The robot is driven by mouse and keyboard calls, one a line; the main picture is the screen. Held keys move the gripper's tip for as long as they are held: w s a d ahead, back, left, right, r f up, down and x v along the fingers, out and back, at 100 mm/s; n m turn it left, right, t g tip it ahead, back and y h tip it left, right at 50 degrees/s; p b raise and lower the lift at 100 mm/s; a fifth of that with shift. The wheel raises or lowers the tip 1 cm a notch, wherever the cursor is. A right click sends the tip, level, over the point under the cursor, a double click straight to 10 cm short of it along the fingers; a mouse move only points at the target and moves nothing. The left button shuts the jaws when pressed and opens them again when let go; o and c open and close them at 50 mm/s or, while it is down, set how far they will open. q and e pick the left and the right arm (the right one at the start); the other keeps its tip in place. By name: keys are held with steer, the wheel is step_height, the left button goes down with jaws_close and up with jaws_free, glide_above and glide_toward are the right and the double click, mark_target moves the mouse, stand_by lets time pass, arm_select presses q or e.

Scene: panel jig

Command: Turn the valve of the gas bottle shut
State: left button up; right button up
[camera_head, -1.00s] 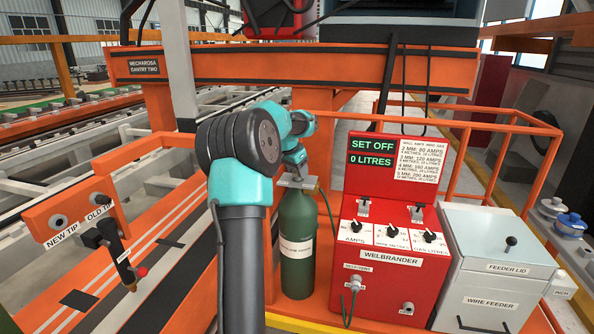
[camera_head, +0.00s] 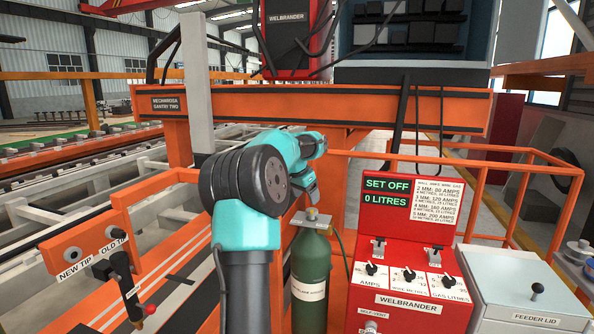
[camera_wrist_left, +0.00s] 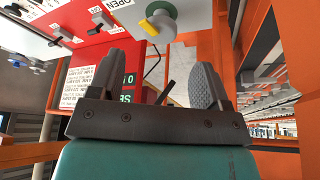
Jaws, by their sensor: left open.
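The dark green gas bottle (camera_head: 310,275) stands upright left of the red welder box. A pale plate with a small grey knob, the valve (camera_head: 312,213), sits on its top. My left wrist hangs just above the bottle top and hides most of my left gripper in the head view. In the left wrist view the left gripper (camera_wrist_left: 160,68) is open, its two dark fingers apart with nothing between them. A round grey-green knob with a yellow mark (camera_wrist_left: 158,22), apparently the valve, shows beyond the fingertips, apart from them. A white label reading OPEN lies beside it. My right gripper is not visible.
The red welder box (camera_head: 392,295) with dials is close right of the bottle; its display (camera_head: 387,190) reads SET OFF, 0 LITRES. A hose (camera_head: 342,250) runs beside the bottle. Orange rails (camera_head: 470,175) stand behind. The grey wire feeder (camera_head: 520,285) is farther right.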

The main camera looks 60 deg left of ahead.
arm_select(q)
steer(key=v, duration=1)
steer(key=shift+s+r, duration=0.2)
steer(key=shift+r, duration=0.15)
